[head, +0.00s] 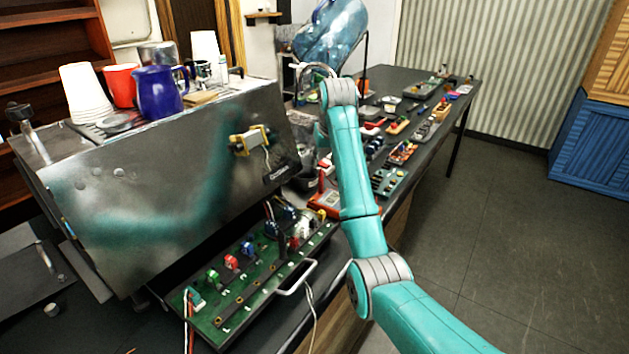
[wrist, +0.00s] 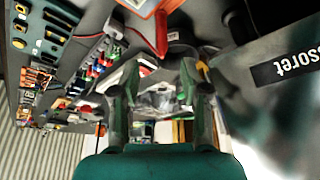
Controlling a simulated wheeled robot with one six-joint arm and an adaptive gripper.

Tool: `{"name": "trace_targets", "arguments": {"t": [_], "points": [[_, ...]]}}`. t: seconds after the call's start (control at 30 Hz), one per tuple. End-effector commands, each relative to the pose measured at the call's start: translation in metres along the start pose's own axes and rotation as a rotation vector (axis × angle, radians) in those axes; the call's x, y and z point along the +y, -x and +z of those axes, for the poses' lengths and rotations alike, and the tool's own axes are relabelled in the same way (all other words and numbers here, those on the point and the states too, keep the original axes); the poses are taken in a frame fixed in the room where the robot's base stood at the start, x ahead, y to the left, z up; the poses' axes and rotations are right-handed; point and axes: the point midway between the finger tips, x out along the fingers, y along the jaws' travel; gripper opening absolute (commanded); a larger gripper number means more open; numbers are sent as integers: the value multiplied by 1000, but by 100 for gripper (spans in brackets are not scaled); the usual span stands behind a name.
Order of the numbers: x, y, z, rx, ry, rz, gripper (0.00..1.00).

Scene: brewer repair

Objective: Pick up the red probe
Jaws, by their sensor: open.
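A red probe (wrist: 161,32) shows in the wrist view at the top middle, standing out from beside an orange-edged meter (wrist: 138,5). In the head view the orange-red meter (head: 326,203) lies on the bench right of the brewer, with red parts just above it, partly behind my arm. My gripper (wrist: 158,82) is open, its two fingers apart with nothing held between them. The probe lies above the fingertips in the wrist picture, apart from them. In the head view my arm hides most of the gripper.
The steel brewer (head: 150,190) stands at left, with cups and a blue pitcher (head: 158,92) on top. A green circuit board (head: 245,275) sits in its pulled-out tray. Trays of parts (head: 388,181) crowd the bench at right. A blue water bottle (head: 330,35) stands behind. Floor at right is clear.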

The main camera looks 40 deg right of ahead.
Motion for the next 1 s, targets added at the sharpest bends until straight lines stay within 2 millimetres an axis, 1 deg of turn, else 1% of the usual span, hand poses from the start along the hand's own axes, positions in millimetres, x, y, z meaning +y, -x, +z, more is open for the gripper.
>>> {"name": "trace_targets", "arguments": {"t": [0.1,0.23,0.53,0.7,0.8,0.9,1.0], "points": [[0,-19,1,-4,0,0,45],[0,-37,1,-5,0,0,45],[-1,-59,1,-3,0,0,45],[-3,-84,0,-3,0,0,45],[-3,-94,0,-3,0,0,45],[-3,-100,0,-2,0,0,45],[-3,-101,0,-1,0,0,45]]}}
